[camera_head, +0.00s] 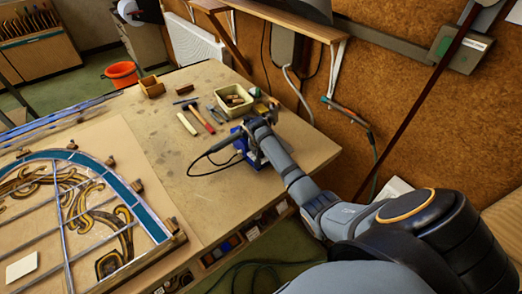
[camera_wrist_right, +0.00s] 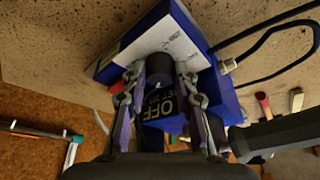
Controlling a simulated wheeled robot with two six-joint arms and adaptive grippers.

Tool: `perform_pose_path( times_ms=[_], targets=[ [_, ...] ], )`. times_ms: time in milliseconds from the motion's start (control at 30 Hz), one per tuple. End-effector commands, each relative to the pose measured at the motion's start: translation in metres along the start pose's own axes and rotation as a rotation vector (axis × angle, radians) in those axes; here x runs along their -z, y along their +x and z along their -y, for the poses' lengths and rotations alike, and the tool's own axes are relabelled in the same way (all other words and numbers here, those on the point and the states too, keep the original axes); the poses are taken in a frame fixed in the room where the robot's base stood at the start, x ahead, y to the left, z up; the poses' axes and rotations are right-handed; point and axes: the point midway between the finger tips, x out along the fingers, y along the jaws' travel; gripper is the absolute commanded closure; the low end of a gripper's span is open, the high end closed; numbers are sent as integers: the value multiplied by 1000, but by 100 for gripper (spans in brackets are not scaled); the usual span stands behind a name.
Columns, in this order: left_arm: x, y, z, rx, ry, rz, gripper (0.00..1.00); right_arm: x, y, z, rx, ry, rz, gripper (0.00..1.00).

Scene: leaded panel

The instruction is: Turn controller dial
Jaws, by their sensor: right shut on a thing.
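The blue controller box (camera_wrist_right: 222,92) sits on the workbench, with a pale label on its top and cables leaving one side. It also shows in the head view (camera_head: 240,145), partly hidden by my right arm. Its black dial (camera_wrist_right: 159,68) lies between the two fingers of my right gripper (camera_wrist_right: 160,80), which is shut on it. The letters "OFF" show on the box beside the dial. In the head view my right gripper (camera_head: 254,128) is over the box. My left gripper is not in view.
A leaded panel (camera_head: 75,215) covers the left of the workbench (camera_head: 165,140). A hammer (camera_head: 201,118) and a bin (camera_head: 234,99) of small pieces stand behind the box. Shelf brackets and a conduit line the wall. A black cable (camera_head: 205,155) lies left of the box.

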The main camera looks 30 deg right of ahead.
Motion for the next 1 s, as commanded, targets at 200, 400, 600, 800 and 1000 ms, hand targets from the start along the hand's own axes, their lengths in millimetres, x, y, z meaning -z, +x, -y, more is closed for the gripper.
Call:
perform_pose_path(
  times_ms=[200, 400, 600, 800, 1000],
  targets=[
    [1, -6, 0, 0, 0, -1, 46, 0, -1, 1, -38, 95, 0, 100],
    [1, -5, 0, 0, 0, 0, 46, 0, 0, 1, -38, 93, -1, 100],
    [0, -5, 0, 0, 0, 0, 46, 0, 0, 1, -38, 92, -1, 49],
    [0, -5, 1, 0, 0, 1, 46, 0, 0, 1, -38, 92, -1, 49],
    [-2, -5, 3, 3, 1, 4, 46, 1, -16, 2, -35, 92, -3, 49]
  ],
)
